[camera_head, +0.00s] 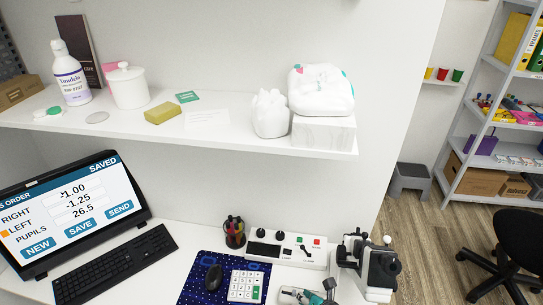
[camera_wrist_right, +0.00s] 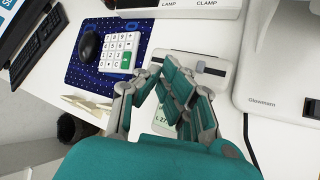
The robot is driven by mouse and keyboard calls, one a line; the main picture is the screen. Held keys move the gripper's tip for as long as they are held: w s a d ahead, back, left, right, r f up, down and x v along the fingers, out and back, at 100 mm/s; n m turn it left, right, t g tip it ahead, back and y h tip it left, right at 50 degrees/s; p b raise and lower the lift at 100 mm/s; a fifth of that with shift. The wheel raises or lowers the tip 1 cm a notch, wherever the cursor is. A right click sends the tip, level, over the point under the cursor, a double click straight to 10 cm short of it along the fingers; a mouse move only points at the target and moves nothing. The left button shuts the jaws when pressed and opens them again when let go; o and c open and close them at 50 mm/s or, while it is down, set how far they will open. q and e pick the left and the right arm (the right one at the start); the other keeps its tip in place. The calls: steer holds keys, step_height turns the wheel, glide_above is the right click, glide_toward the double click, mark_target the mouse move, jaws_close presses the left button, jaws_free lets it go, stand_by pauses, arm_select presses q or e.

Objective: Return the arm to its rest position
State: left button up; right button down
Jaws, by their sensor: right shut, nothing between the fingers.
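My right gripper (camera_head: 322,296) shows at the bottom edge of the head view, teal and grey, over the desk just left of the white and black instrument (camera_head: 372,268). In the right wrist view the gripper (camera_wrist_right: 158,78) has its jointed grey and teal fingers drawn together, shut and empty. I cannot tell whether the fingers touch either. Most of my right arm is outside the head view. My left gripper is not in view.
A control box (camera_head: 287,251) with knobs and a pen cup (camera_head: 234,232) stand behind the blue mat (camera_head: 197,284), which holds a mouse (camera_head: 213,278) and a keypad (camera_head: 246,285). A keyboard (camera_head: 115,265) and screen are left. A loaded shelf (camera_head: 235,136) overhangs the desk.

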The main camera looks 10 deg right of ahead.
steer(key=s+d+r+m+g+h, duration=0.25)
steer(key=s+r+m, duration=0.35)
steer(key=s+m, duration=0.6)
steer(key=s+d+r+m+g+h, duration=0.1)
steer(key=s+d+r+m+g, duration=0.45)
steer(key=m, duration=1.15)
step_height(320, 180, down, 31)
steer(key=s+a+t+b, duration=0.2)
steer(key=s+b, duration=0.1)
steer(key=b, duration=0.3)
steer(key=s+d+f+b, duration=0.1)
steer(key=s+f+b, duration=0.2)
steer(key=s+f, duration=0.5)
steer(key=s+d+f+g+b, duration=0.1)
steer(key=s+d+f+b, duration=0.1)
steer(key=s+f, duration=0.7)
step_height(320, 180, down, 7)
steer(key=shift+d+f+g+b, duration=0.1)
steer(key=shift+d+g+b, duration=0.2)
steer(key=shift+b, duration=0.35)
